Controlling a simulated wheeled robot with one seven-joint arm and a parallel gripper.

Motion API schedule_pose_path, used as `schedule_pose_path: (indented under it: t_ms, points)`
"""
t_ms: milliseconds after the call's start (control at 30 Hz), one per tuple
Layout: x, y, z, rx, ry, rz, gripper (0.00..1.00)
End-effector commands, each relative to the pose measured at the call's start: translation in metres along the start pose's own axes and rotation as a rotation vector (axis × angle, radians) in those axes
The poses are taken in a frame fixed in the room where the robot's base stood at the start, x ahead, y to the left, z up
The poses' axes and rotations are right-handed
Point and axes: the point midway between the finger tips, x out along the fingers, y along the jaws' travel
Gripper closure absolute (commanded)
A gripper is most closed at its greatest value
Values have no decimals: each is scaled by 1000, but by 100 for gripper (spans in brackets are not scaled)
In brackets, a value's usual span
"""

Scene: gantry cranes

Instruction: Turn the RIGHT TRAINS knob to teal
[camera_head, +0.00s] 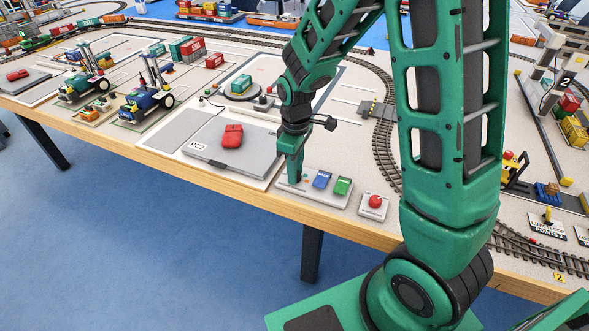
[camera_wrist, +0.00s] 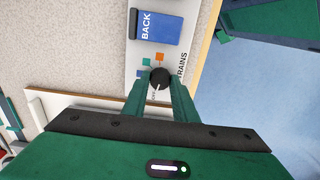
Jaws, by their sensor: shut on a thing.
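The knob (camera_wrist: 160,78) is a small round black one on a light control panel (camera_wrist: 139,58), beside lettering that reads TRAINS. A small orange mark (camera_wrist: 160,56) and a small blue-teal mark (camera_wrist: 146,62) sit just beyond it. My gripper (camera_wrist: 160,86) is shut on the knob, with one green finger at each side of it. Small lettering by the near side of the knob is partly covered, and I cannot tell which mark the knob points to. In the head view my gripper (camera_head: 294,176) points down at the panel's left end and hides the knob.
A blue BACK switch (camera_head: 322,180) and a green switch (camera_head: 342,186) stand close to the right of my gripper. A red button (camera_head: 375,201) is farther right. A grey plate (camera_head: 255,160) with a red block (camera_head: 232,135) lies left. The wooden table edge (camera_head: 220,181) is near.

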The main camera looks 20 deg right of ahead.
Motion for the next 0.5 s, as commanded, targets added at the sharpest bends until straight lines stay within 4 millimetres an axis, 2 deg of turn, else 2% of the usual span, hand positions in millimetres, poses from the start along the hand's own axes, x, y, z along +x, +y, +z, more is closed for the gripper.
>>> schedule_pose_path:
  t_ms: [267, 500]
  points:
    - [0, 2, 0, 60, -1, 5, 97]
    - [-1, 2, 0, 215, 0, 5, 97]
